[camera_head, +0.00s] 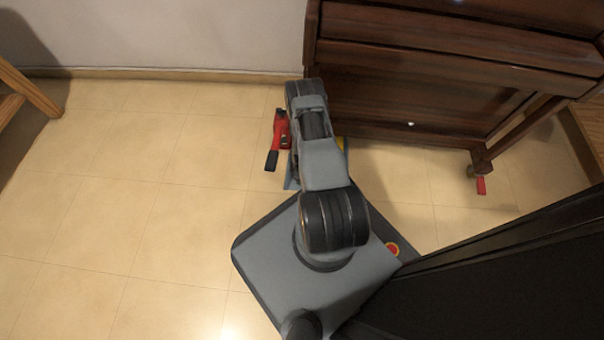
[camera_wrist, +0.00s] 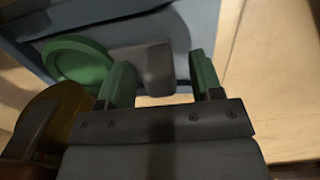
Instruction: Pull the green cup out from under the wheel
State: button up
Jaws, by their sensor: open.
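A green round cup-like piece (camera_wrist: 78,62) shows at the upper left of the wrist view, beside my left finger. It looks like the green cup, but only part of it shows. My gripper (camera_wrist: 160,64) is open, with its two green-faced fingers apart. A grey block-like piece (camera_wrist: 155,66) shows between and beyond the fingers; I cannot tell whether it touches them. The wheel cannot be made out clearly. In the head view my arm hides the gripper and the green cup near the piano's left end.
The brown piano (camera_head: 420,80) stands against the wall. A red tool with a black end (camera_head: 280,130) is left of my arm. Another red piece (camera_head: 481,186) is at the piano's right leg. A yellowish-brown round thing (camera_wrist: 60,110) shows in the wrist view.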

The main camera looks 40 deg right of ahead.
jog(key=shift+f, duration=0.2)
jog(key=c, duration=1.1)
